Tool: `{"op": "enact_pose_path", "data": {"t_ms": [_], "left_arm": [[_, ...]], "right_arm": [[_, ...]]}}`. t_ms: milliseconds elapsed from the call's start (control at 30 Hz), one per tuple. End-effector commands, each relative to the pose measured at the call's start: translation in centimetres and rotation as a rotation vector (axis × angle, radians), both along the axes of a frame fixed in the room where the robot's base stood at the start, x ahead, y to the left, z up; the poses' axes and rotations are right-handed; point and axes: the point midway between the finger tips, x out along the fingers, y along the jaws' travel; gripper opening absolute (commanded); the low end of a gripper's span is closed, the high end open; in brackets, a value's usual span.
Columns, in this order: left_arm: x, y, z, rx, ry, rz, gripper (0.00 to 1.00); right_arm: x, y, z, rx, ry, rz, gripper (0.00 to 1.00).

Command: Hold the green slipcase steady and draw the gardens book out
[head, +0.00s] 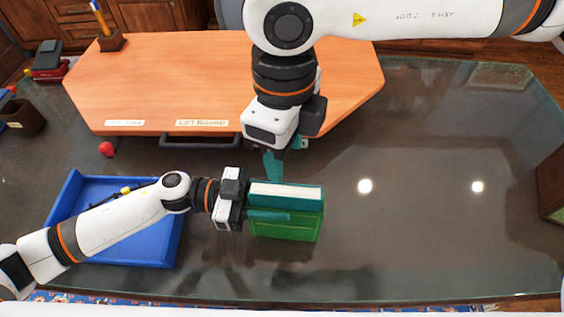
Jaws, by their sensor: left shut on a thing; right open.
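The green slipcase (296,228) stands on the dark glass-topped desk, right of the blue tray. The gardens book (300,206), with a teal cover and pale page edges, sits in it, its upper part showing above the slipcase. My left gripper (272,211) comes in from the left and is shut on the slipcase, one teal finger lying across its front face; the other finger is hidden. My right gripper (274,164) is open and points down just behind and above the book's left part. Whether it touches the book cannot be told.
A blue tray (62,204) lies at left under my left arm. An orange board (150,80) labelled "LIFT BOARD" covers the back left, with a red knob (106,149) near it. A brown holder (24,117) stands at the far left. The desk's right side is clear.

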Motion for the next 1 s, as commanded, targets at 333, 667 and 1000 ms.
{"op": "enact_pose_path", "data": {"t_ms": [333, 667, 1000], "left_arm": [[0.0, 0.0, 0.0, 0.001, 0.000, 0.000, 0.15], [0.0, 0.0, 0.0, 0.001, 0.000, 0.001, 0.15], [0.0, 0.0, 0.0, 0.001, 0.000, 0.001, 0.15]], "right_arm": [[0.3, -0.2, -0.6, 0.014, 0.001, 0.316, 0.51], [0.4, -0.3, -4.4, 0.011, 0.000, 0.334, 0.51], [0.4, -0.3, -10.5, 0.012, -0.001, 0.333, 0.51]]}}
